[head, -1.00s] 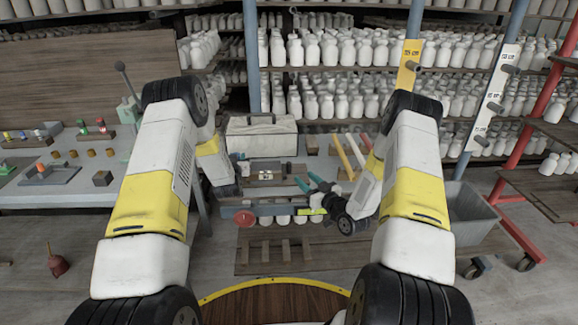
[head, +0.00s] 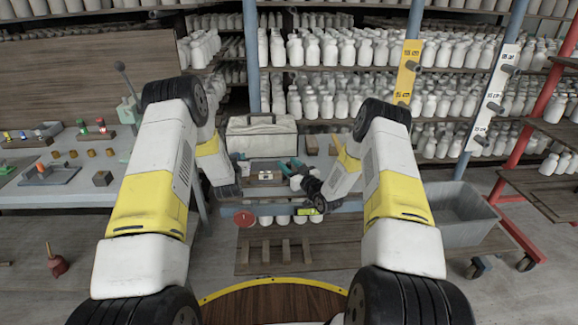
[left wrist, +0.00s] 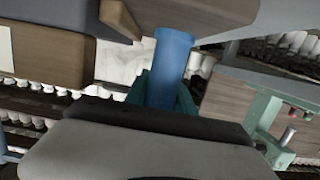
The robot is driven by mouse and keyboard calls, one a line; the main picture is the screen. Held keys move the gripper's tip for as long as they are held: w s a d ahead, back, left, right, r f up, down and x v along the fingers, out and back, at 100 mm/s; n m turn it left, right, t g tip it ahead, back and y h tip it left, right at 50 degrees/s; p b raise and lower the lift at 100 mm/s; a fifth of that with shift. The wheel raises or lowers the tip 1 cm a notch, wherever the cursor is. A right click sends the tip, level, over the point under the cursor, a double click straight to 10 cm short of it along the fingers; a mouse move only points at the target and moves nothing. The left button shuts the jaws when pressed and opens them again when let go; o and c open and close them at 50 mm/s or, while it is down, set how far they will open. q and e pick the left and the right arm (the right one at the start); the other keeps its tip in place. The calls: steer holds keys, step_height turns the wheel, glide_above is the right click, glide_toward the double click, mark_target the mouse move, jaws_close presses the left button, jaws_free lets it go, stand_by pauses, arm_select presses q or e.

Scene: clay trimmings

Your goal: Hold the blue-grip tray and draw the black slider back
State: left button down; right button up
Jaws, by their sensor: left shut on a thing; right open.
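The blue grip (left wrist: 175,52) of the tray stands upright in the left wrist view. My left gripper (left wrist: 165,92) is shut on it, with its green fingers on either side. In the head view the tray (head: 265,180) lies on the bench between my arms, with small wooden and metal parts on it. My right gripper (head: 290,165) is open at the tray's right side, its green fingertips apart and nothing seen between them. I cannot make out the black slider for certain. My left gripper's fingers are mostly hidden in the head view.
A pale box with a handle (head: 262,135) stands behind the tray. A red disc (head: 244,218) is at the bench front. A grey bin (head: 450,215) stands at the right. Shelves of white bottles (head: 330,100) fill the back. A green lever press (head: 130,105) stands at the left.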

jaws_close()
stand_by(1.4)
